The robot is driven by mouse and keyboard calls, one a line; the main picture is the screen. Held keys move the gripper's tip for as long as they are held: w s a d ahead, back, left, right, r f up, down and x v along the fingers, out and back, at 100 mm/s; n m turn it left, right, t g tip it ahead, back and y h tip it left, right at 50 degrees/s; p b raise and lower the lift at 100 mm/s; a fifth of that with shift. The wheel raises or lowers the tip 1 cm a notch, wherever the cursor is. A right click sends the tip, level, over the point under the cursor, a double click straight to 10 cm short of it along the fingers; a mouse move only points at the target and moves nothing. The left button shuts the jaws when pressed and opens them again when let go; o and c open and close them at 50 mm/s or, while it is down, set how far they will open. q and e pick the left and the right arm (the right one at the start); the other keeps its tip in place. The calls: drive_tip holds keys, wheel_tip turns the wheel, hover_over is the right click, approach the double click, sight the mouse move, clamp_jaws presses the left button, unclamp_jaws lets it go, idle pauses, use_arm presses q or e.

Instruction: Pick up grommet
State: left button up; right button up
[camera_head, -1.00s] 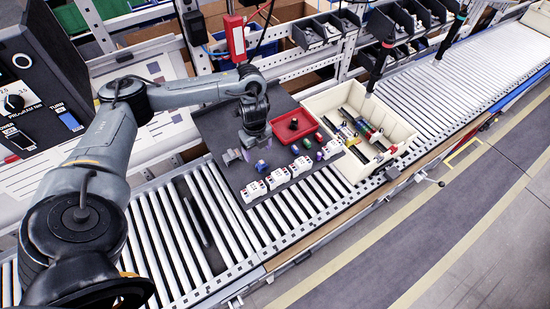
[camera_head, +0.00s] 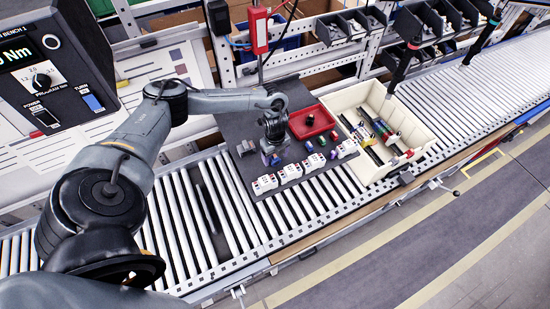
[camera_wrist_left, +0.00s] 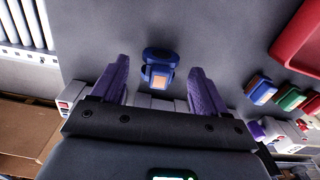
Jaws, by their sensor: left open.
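No part is labelled as the grommet. A blue ring-like part with an orange square face (camera_wrist_left: 160,66) lies on the dark grey mat (camera_head: 232,125), and I take it for the grommet. My left gripper (camera_wrist_left: 158,88) is open, its two purple fingers pointing towards the part. The part shows in the gap just beyond the fingertips, with no visible contact. In the head view my left gripper (camera_head: 271,152) is over the mat's middle, close to the part, which it partly hides. My right gripper is not in view.
Small blue, green and red parts (camera_head: 320,141) lie right of the gripper, beside a red tray (camera_head: 320,116). Several white modules (camera_head: 290,172) line the mat's front edge. A cream bin (camera_head: 420,123) stands right.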

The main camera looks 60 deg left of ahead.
use_arm(q)
drive_tip(key=shift+f, duration=0.8)
drive_tip(key=c, duration=1.2)
drive_tip(key=shift+c, duration=0.2)
